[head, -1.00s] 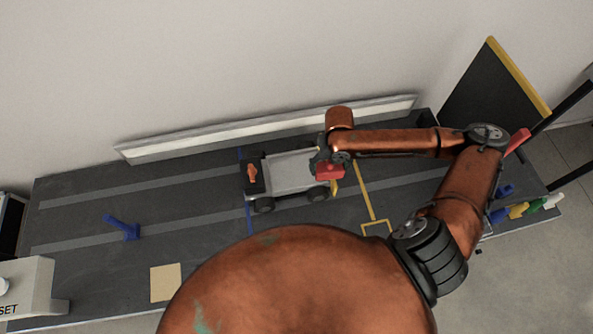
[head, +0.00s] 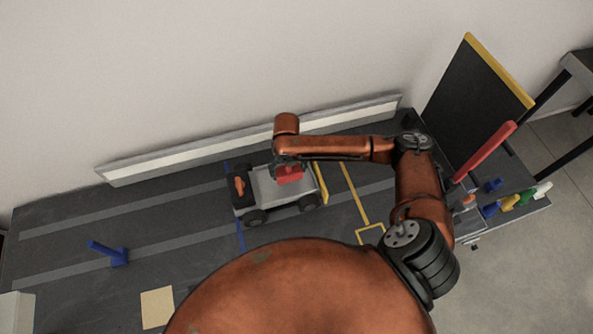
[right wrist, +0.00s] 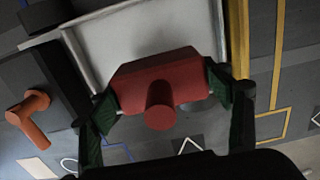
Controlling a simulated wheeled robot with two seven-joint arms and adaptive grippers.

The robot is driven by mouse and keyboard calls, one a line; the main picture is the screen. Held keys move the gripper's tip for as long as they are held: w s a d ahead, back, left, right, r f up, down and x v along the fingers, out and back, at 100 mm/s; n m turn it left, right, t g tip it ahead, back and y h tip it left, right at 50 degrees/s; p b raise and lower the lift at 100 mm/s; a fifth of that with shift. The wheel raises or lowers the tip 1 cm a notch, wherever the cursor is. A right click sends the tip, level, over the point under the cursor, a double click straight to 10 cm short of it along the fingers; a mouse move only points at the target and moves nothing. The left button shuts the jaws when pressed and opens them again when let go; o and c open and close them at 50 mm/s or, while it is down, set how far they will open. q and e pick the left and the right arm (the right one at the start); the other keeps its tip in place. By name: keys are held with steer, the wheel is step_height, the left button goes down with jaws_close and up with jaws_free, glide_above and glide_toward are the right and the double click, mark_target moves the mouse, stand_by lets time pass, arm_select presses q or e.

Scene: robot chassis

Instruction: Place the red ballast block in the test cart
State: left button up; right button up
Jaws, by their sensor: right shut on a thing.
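The red ballast block (head: 289,174) is held by my right gripper (head: 287,164) over the cart's grey tray. In the right wrist view the block (right wrist: 135,83) has a round red knob on it, and the green-padded fingers (right wrist: 160,95) press on its two sides. The test cart (head: 262,193) stands on the dark bench, with black wheels, a dark left end with an orange handle (head: 239,186), and a yellow bar at its right end. Its tray (right wrist: 100,45) lies behind the block in the right wrist view. I cannot tell whether the block touches the tray floor. My left gripper is not in view.
A long white rail (head: 250,140) runs along the back by the wall. A blue stop (head: 110,253) stands on the bench at left, near a beige square (head: 157,307). A black board with yellow edge (head: 480,100) and a red bar (head: 486,151) stand at right.

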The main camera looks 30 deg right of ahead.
mark_target(285, 176)
steer(key=shift+w+a+f, duration=0.4)
steer(key=shift+w+f, duration=0.25)
steer(key=shift+w, duration=0.05)
steer(key=shift+w+f+b, duration=0.2)
steer(key=shift+f+b, duration=0.35)
steer(key=shift+f, duration=1.2)
steer(key=o, duration=2.1)
steer(key=shift+s+f, duration=0.15)
steer(key=shift+f, duration=0.1)
step_height(285, 176, up, 12)
steer(key=shift+r+p, duration=0.15)
steer(key=shift+p, duration=0.95)
